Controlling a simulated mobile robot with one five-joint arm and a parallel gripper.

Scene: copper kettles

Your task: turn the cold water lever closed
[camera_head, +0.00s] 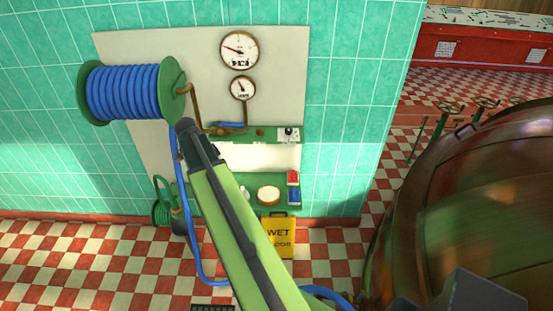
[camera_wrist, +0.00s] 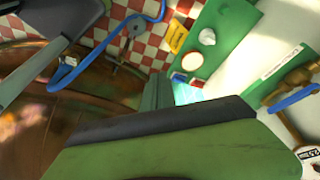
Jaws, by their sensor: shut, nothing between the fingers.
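The blue lever (camera_head: 230,125) lies nearly level on a brass pipe (camera_head: 197,108) on the white wall panel, below two gauges. In the wrist view the blue lever (camera_wrist: 292,99) shows at the right edge, beside the brass fitting (camera_wrist: 293,80). My gripper (camera_head: 184,126) is shut and empty at the end of my raised green arm. In the head view it appears left of the lever, near the lower end of the brass pipe. I cannot tell its depth from the wall. My green and black part hides the lower wrist view.
A blue hose reel (camera_head: 125,92) is at the upper left, its hose hanging behind my arm. A green shelf (camera_head: 262,133) sits under the lever. A yellow wet-floor sign (camera_head: 278,238) stands below. A large copper kettle (camera_head: 470,190) fills the right.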

